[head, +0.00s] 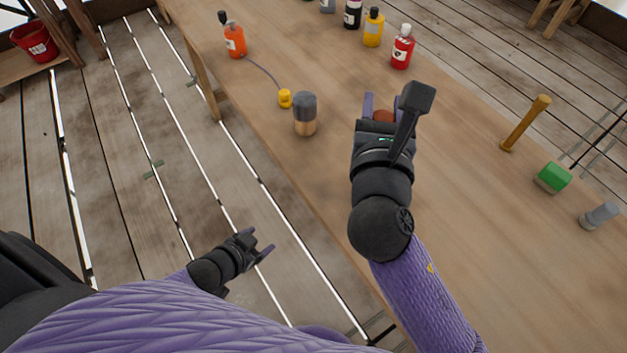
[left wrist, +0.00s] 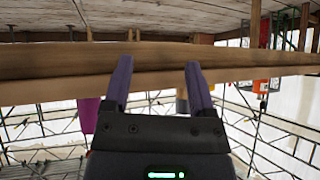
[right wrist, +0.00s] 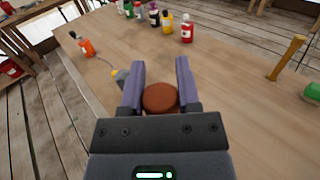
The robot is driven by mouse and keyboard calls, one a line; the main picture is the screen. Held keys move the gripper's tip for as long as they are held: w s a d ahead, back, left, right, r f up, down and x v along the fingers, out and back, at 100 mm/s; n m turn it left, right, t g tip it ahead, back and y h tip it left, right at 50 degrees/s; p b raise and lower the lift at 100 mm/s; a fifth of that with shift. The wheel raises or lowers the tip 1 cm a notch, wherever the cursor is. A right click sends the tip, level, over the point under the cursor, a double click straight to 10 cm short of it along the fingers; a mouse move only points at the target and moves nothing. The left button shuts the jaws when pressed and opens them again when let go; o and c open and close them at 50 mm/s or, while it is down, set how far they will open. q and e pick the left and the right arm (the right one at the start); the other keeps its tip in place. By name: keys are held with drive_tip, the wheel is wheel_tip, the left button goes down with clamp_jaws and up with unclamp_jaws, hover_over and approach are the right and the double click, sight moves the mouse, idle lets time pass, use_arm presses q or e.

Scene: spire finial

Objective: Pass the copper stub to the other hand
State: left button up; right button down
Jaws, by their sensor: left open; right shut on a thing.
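The copper stub (right wrist: 160,97) shows in the right wrist view as a round reddish-brown top between the fingers of my right gripper (right wrist: 160,85). In the head view a small part of the stub (head: 383,117) shows behind my right gripper (head: 384,103), which is over the table. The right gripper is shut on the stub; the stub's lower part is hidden. My left gripper (head: 258,249) is low at the left, off the table's near edge. In the left wrist view its two fingers (left wrist: 158,80) are apart with nothing between them.
On the wooden table (head: 470,230) stand a grey-topped cylinder (head: 305,113), a yellow piece (head: 285,98) on a cord, an orange bottle (head: 234,40), a red bottle (head: 402,47) and a yellow bottle (head: 373,28). A mallet-like handle (head: 526,123), a green block (head: 553,177) and a grey cylinder (head: 599,215) are at right.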

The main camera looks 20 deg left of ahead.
use_arm(q)
drive_tip(key=w+d+r+m+t+h, duration=0.1)
drive_tip(key=w+d+r+h, duration=0.15)
drive_tip(key=r, duration=0.35)
drive_tip(key=w+d+r+m+t+h, duration=0.1)
drive_tip(key=w+d+r+t+h, duration=0.15)
drive_tip(key=r, duration=0.35)
drive_tip(key=s+d+r+m+g+h, duration=0.1)
drive_tip(key=d+r+m+h, duration=0.15)
drive_tip(key=r, duration=0.35)
drive_tip(key=s+d+r+m+g+h, duration=0.1)
drive_tip(key=d+r+h, duration=0.3)
drive_tip(key=r, duration=0.2)
drive_tip(key=x, duration=1.2)
drive_tip(key=shift+w+r, duration=0.25)
drive_tip(key=shift+r, duration=0.05)
drive_tip(key=shift+t, duration=0.25)
clamp_jaws()
use_arm(e)
drive_tip(key=shift+c, duration=1.4)
unclamp_jaws()
use_arm(q)
drive_tip(key=shift+a, duration=0.1)
use_arm(e)
drive_tip(key=shift+o, duration=0.2)
